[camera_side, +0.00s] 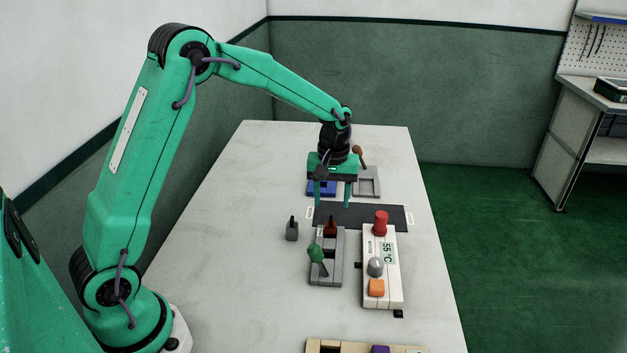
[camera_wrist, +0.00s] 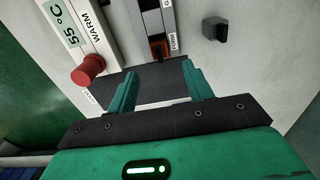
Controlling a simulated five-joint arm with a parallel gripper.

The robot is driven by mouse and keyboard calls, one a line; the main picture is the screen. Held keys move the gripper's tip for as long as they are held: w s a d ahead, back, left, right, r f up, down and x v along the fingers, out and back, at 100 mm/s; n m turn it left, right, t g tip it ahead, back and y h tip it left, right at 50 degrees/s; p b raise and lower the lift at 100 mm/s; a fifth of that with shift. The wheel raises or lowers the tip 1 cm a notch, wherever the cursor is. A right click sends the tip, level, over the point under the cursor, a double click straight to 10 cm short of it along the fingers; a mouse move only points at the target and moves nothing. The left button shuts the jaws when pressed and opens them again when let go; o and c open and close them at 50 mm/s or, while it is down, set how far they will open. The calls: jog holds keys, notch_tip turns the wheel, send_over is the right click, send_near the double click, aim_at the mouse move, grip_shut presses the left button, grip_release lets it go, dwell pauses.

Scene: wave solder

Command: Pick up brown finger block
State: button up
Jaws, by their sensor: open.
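A small reddish-brown upright block (camera_side: 330,227), which looks like the brown finger block, sits in the far end of a grey slotted tray (camera_side: 316,280). In the wrist view an orange-brown piece (camera_wrist: 158,47) shows at the tray's near end, just beyond the fingertips. My gripper (camera_side: 332,198) points down above the dark mat (camera_side: 381,214), a little behind the brown block. Its two green fingers (camera_wrist: 162,84) are apart, with nothing between them. I cannot tell its exact height above the mat.
A dark grey knobbed block (camera_side: 292,231) stands left of the tray. A green lever (camera_side: 316,253) rises from the tray. A white panel (camera_side: 383,285) with a red knob (camera_side: 380,222) stands to the right. The table's left side is clear.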

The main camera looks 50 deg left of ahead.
aim_at(331, 223)
jog(key=shift+f, duration=0.1)
jog(key=shift+f, duration=1.2)
jog(key=shift+f, duration=0.1)
jog(key=shift+f, duration=2.5)
grip_shut()
